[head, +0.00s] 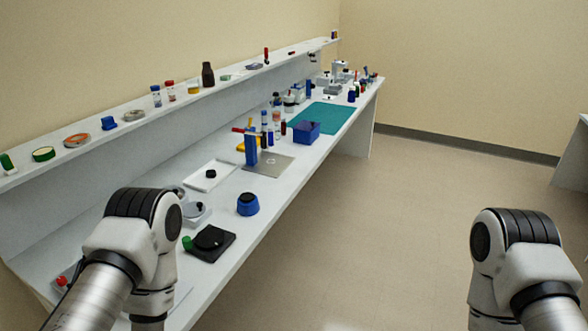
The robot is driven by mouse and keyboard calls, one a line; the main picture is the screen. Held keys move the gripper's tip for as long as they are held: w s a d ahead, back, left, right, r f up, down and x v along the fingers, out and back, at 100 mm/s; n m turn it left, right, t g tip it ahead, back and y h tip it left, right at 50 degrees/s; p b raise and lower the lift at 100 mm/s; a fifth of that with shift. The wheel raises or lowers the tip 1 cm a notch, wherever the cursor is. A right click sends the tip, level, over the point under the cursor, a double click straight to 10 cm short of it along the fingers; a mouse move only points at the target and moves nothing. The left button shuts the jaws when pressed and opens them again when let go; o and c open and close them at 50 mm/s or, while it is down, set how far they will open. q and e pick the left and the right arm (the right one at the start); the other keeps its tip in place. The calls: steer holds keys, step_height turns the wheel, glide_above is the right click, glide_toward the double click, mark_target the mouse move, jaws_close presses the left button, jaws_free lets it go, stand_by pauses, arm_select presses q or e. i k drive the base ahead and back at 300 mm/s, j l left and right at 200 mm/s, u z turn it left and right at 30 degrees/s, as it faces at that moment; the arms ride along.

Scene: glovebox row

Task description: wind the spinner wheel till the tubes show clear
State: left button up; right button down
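I cannot tell for sure which thing is the spinner wheel. A blue upright stand with a red and yellow crosspiece (251,150) stands mid-bench by a grey plate. A low blue round device with a dark top (248,206) sits nearer, at the bench's front edge. Small capped tubes (276,122) stand behind the blue stand; their contents are too small to read. My left and right arms show at the lower left and lower right, but both grippers are outside the view.
The long white bench (232,229) carries a black square device (211,243), a white tray (207,176), a blue box (306,132) and a teal mat (336,115). A shelf (112,131) with jars and bottles runs behind. The floor (380,235) to the right is clear.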

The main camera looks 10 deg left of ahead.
mark_target(192, 209)
steer(key=u, duration=0.85)
steer(key=i+l+u, duration=0.1)
steer(key=i+l, duration=0.15)
steer(key=l, duration=0.15)
